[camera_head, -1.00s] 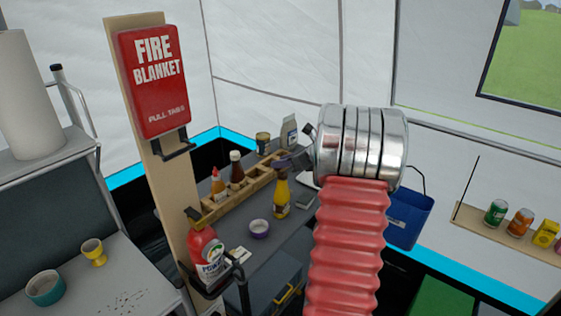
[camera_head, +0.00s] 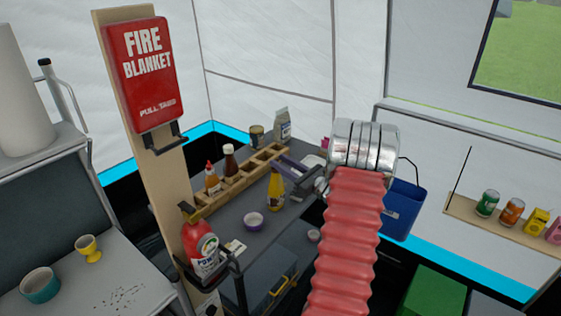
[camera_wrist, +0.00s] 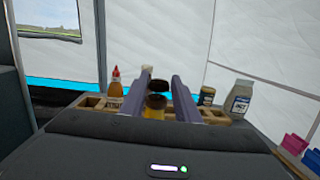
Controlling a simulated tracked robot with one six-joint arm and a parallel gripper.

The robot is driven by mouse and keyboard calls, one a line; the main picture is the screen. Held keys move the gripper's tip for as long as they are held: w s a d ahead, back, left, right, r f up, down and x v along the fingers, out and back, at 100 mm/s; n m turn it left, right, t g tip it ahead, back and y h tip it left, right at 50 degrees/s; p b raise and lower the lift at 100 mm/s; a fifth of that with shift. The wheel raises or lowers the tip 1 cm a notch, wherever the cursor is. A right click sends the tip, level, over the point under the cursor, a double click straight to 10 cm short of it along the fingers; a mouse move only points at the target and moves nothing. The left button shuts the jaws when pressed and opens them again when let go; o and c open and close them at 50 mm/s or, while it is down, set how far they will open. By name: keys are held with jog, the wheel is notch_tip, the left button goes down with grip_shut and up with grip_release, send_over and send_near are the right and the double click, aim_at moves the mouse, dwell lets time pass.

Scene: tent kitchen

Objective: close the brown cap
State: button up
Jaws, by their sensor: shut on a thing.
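A yellow bottle (camera_head: 276,191) stands upright on the grey counter; only a little of its yellow body (camera_wrist: 153,113) shows low between my fingers in the wrist view. The brown cap (camera_wrist: 157,101) tops it, with a second dark brown disc (camera_wrist: 158,85) above that looks like its raised lid. My gripper (camera_head: 287,172) is at the bottle's top, coming from the right in the head view. In the wrist view, my gripper (camera_wrist: 163,86) has a finger on each side of the brown parts and appears shut on the cap. The exact contact is hidden.
A wooden rack (camera_head: 240,183) behind the bottle holds a red-tipped sauce bottle (camera_head: 212,178) and a dark white-capped bottle (camera_head: 229,162). A purple bowl (camera_head: 254,221) stands in front.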

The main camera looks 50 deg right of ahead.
jog(key=shift+s+f+t, duration=0.15)
jog(key=shift+f+t, duration=0.7)
jog(key=shift+t, duration=0.65)
jog(key=shift+s+f+t, duration=0.15)
jog(key=shift+f+t, duration=0.65)
jog(key=shift+t, duration=0.7)
jog(key=o, duration=1.1)
jog(key=shift+r, duration=0.1)
jog(key=shift+c, duration=0.2)
jog(key=shift+r, duration=0.15)
notch_tip(320, 180, up, 10)
jog(key=shift+f, duration=0.2)
jog(key=shift+c, duration=0.3)
